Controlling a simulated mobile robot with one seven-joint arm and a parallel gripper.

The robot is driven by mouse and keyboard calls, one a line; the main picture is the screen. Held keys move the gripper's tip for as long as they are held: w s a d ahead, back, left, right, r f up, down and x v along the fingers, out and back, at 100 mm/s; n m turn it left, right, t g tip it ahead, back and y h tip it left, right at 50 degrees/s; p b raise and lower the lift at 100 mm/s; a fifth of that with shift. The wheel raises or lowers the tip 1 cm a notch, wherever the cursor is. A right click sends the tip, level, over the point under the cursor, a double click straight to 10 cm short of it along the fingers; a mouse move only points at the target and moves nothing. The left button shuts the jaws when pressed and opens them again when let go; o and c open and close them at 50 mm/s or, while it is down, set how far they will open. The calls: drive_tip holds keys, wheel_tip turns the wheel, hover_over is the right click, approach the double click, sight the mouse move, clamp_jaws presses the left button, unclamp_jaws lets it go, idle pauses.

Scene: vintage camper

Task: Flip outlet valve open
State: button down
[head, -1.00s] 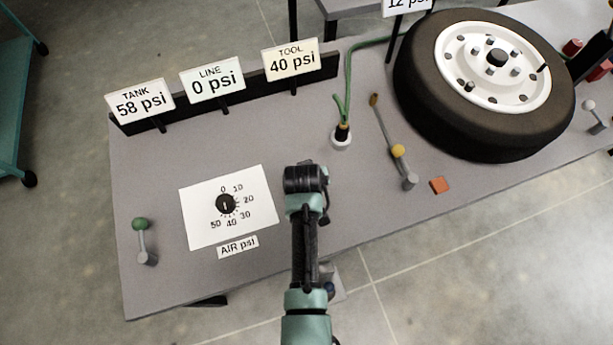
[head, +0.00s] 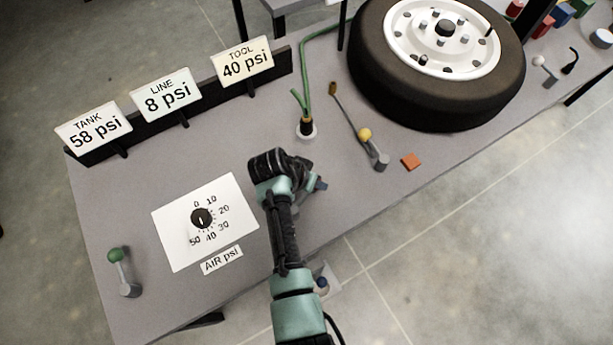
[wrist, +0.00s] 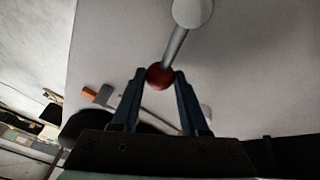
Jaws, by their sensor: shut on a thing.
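In the wrist view a lever with a red ball knob (wrist: 159,77) and a grey shaft runs up to a pale round pivot (wrist: 192,10). My gripper (wrist: 160,84) is shut on the red knob, one blue finger on each side. In the head view my wrist and arm stand over the bench right of the dial card and mostly hide this lever. The LINE sign (head: 167,95) reads 8 psi, the TANK sign (head: 94,129) 58 psi and the TOOL sign (head: 244,63) 40 psi.
A green-knobbed lever (head: 118,256) stands at the bench's left end, beside the dial card (head: 180,245). A yellow-knobbed lever (head: 365,134), a hose fitting (head: 307,129), an orange block (head: 411,161) and a wheel (head: 440,115) lie to the right.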

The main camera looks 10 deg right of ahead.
drive_tip(key=shift+s+d+m+g, duration=0.3)
drive_tip(key=shift+s+m, duration=0.2)
drive_tip(key=shift+m, duration=0.3)
drive_tip(key=shift+c, duration=2.2)
unclamp_jaws()
drive_tip(key=v, duration=1.3)
drive_tip(key=shift+a, duration=0.15)
drive_tip(key=shift+w, duration=0.1)
